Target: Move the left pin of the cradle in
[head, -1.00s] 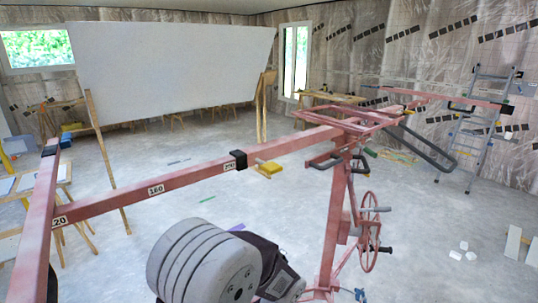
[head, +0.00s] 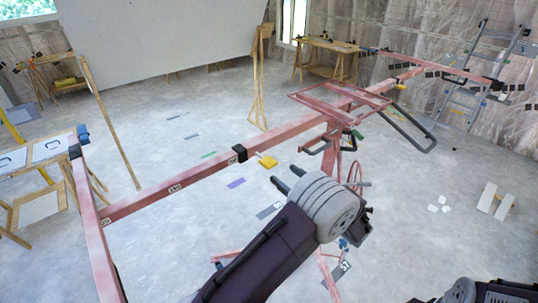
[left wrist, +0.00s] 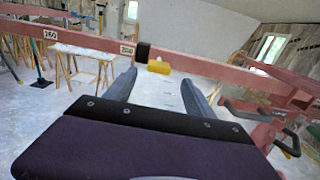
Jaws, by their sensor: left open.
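The red cradle's long left beam (head: 190,178) runs across the head view and also crosses the left wrist view (left wrist: 205,67). A black sleeve (head: 239,153) sits on it, with a yellow-handled pin (head: 267,160) sticking out beside the sleeve. In the left wrist view the yellow handle (left wrist: 159,67) shows just right of the black sleeve (left wrist: 143,52). My left gripper (head: 287,178) is open and empty, a little short of the handle. The handle appears between and beyond its two fingers (left wrist: 160,90). My right gripper is out of view.
A black bent handle (head: 408,133) hangs at the right. A white panel (head: 160,35) leans at the back. A ladder (head: 470,85) stands at right. Floor below the beam is mostly clear.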

